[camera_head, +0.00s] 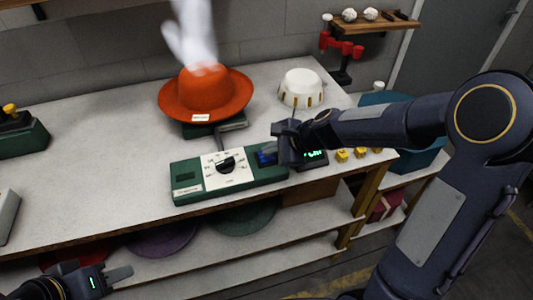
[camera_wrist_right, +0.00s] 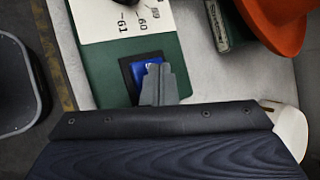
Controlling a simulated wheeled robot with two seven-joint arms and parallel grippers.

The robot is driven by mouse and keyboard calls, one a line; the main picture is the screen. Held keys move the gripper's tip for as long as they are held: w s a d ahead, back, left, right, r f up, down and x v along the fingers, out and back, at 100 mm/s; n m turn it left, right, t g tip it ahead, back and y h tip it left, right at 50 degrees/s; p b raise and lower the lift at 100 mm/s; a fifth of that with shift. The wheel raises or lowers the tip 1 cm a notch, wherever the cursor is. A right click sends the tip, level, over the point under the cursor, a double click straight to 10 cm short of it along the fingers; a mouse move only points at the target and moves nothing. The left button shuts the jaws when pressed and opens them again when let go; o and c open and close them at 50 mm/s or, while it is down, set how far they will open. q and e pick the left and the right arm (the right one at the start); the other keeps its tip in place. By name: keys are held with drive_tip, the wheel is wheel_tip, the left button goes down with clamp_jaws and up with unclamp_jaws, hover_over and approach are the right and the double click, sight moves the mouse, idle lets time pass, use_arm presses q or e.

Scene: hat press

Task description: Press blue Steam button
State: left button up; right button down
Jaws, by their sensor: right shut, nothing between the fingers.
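The blue button (camera_head: 266,158) is at the right end of the green control box (camera_head: 190,185), to the right of the white dial panel. In the right wrist view, the blue button (camera_wrist_right: 141,69) sits in a dark square frame, partly hidden by my fingertips. My right gripper (camera_head: 281,153) is shut and empty, its tips over or at the button; I cannot tell if they touch it. Its shut fingers (camera_wrist_right: 156,78) also show in the right wrist view. My left gripper (camera_head: 118,273) is low at the left, away from the box; its finger gap is unclear.
An orange hat (camera_head: 205,95) sits on the press behind the box, with white steam (camera_head: 192,35) above it. A white hat-like form (camera_head: 301,88) stands to its right. Yellow pieces (camera_head: 342,155) lie near the table's right edge.

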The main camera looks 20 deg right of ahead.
sight(271, 157)
drive_tip(key=shift+r+p, duration=0.8)
drive_tip(key=shift+r, duration=0.1)
wheel_tip(271, 157, up, 5)
drive_tip(key=p, duration=0.5)
idle(0.4)
drive_tip(key=s+d+r+n, duration=0.2)
drive_tip(key=s+r+n, duration=0.55)
drive_tip(key=s, duration=0.45)
drive_tip(key=s+d+f+n+g+h, duration=0.1)
drive_tip(key=s+d+f+n+h, duration=0.1)
drive_tip(key=s+n, duration=0.7)
drive_tip(key=s+d, duration=0.1)
drive_tip(key=s, duration=0.5)
drive_tip(key=shift+s+h, duration=0.15)
drive_tip(key=shift+h, duration=0.15)
